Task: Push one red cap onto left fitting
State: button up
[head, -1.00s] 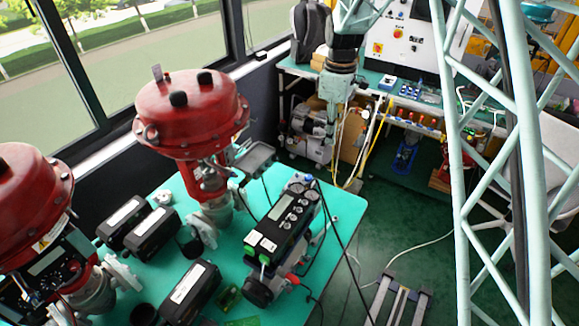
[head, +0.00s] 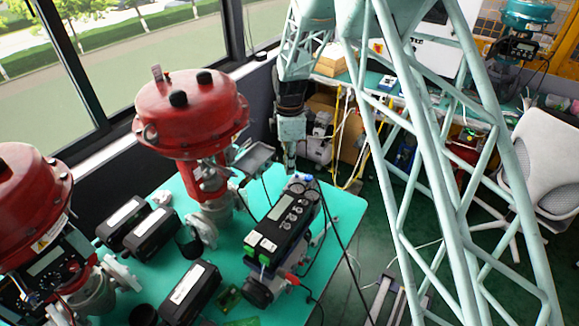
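My gripper (head: 290,165) hangs pointing down just above the far end of the black valve positioner (head: 285,222). It looks narrow, and whether its fingers are open or shut is too small to tell. The positioner lies on the green table, with round gauges on its top and two green-and-white blocks near its front. A small red piece (head: 292,279) sticks out at its near right side; I cannot tell if it is a red cap. The left fitting cannot be made out.
Two red valve actuators (head: 190,115) (head: 28,200) stand at the left. Black boxes (head: 190,292) (head: 152,233) lie on the green table (head: 345,203). Black cables run off the positioner to the right. A workbench and a grey chair (head: 550,165) stand behind.

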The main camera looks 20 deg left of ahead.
jog(key=shift+f, duration=0.15)
jog(key=shift+f+b, duration=1)
jog(key=shift+f, duration=1.5)
jog(key=shift+d+f+b, duration=0.1)
jog(key=shift+f+b, duration=0.45)
jog(key=shift+f, duration=0.3)
dwell(2.2)
jog(key=shift+o, duration=0.7)
jog(key=o, duration=0.5)
jog(key=shift+r, duration=0.1)
jog(key=shift+r, duration=5.9)
